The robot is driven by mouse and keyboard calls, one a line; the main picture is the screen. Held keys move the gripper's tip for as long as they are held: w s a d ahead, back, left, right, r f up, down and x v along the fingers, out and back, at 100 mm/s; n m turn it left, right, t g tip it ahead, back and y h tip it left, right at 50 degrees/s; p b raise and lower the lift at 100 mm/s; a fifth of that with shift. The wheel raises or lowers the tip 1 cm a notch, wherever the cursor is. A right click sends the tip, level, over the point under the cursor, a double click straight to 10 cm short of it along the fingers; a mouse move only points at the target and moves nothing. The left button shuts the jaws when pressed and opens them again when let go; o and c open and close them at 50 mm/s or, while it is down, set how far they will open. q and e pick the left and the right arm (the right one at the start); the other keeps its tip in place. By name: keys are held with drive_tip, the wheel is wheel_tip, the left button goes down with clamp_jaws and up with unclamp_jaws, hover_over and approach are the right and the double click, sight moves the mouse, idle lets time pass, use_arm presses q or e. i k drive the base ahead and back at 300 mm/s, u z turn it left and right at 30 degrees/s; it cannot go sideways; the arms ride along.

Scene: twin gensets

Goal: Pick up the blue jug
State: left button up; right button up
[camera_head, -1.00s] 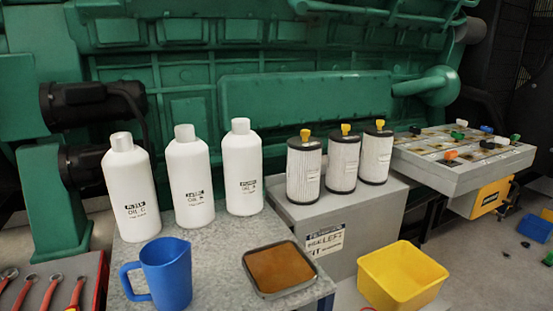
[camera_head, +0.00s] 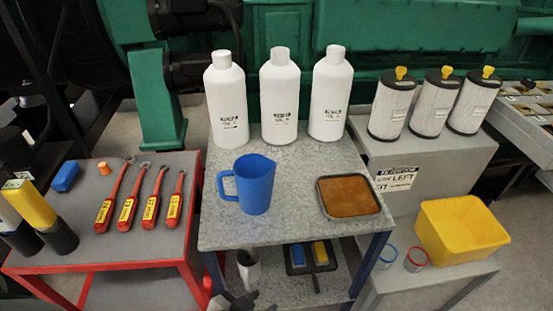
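The blue jug (camera_head: 254,184) stands upright on the grey speckled table top (camera_head: 225,224) in the head view, with its handle to the left. No gripper touches it. My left gripper (camera_head: 236,301) shows only in part at the bottom edge, below and in front of the table. It is dark and cut off by the frame, so I cannot tell how far its fingers are apart. My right gripper is not in view.
Several white bottles (camera_head: 280,97) stand behind the jug. A tray with brown contents (camera_head: 348,196) lies to its right. A red-edged cart (camera_head: 150,252) with wrenches stands left. A yellow bin (camera_head: 461,231) and filters (camera_head: 433,103) are at right. Bare table surrounds the jug's front.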

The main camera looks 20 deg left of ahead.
sight(254, 198)
drive_tip(key=z, duration=2.15)
drive_tip(key=i, duration=1)
drive_tip(key=u, duration=3.3)
drive_tip(key=i, duration=0.5)
drive_tip(key=u, duration=0.05)
